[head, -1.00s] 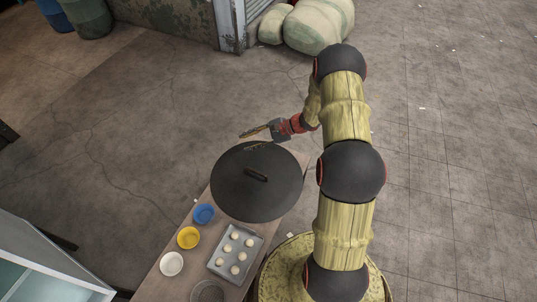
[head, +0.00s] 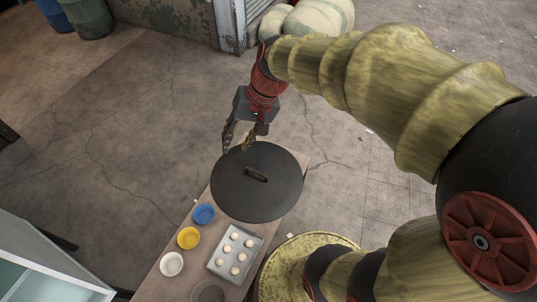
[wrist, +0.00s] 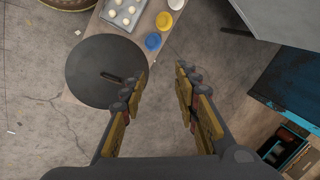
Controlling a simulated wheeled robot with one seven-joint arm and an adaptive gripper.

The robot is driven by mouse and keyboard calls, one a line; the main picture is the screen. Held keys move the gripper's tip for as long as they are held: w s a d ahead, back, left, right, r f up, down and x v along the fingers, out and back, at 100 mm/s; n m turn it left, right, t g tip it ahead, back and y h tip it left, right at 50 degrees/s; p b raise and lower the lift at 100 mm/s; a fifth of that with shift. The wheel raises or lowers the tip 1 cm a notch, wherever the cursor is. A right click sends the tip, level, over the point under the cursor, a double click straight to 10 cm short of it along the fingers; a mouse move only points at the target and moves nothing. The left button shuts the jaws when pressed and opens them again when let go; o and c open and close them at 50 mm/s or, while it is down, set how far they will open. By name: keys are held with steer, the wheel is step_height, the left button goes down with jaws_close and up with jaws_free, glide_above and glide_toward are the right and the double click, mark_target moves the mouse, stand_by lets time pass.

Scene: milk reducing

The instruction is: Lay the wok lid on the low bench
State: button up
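The wok lid (head: 257,194) is a large dark round disc with a bar handle (head: 256,174) at its middle. It covers the far end of a wooden table (head: 170,285); what is under it is hidden. In the wrist view the lid (wrist: 92,62) lies at upper left, apart from the fingers. My gripper (head: 238,146) is open and empty, pointing down near the lid's far edge in the head view. In the wrist view its fingers (wrist: 162,100) are spread wide with bare floor between them. I cannot make out a low bench for certain.
A blue bowl (head: 204,214), a yellow bowl (head: 188,237), a white bowl (head: 171,263) and a tray of dough balls (head: 222,270) share the table. A pale cabinet (head: 40,265) stands at lower left. Sacks (head: 320,18) lie at the back. The floor beyond the table is clear.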

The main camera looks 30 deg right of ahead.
steer(key=s+d+r+n+t+h, duration=0.2)
steer(key=s+r, duration=0.4)
steer(key=s, duration=0.6)
steer(key=shift+d+r+n+t+h, duration=0.2)
steer(key=shift+n+t+h, duration=0.6)
steer(key=shift+n, duration=0.4)
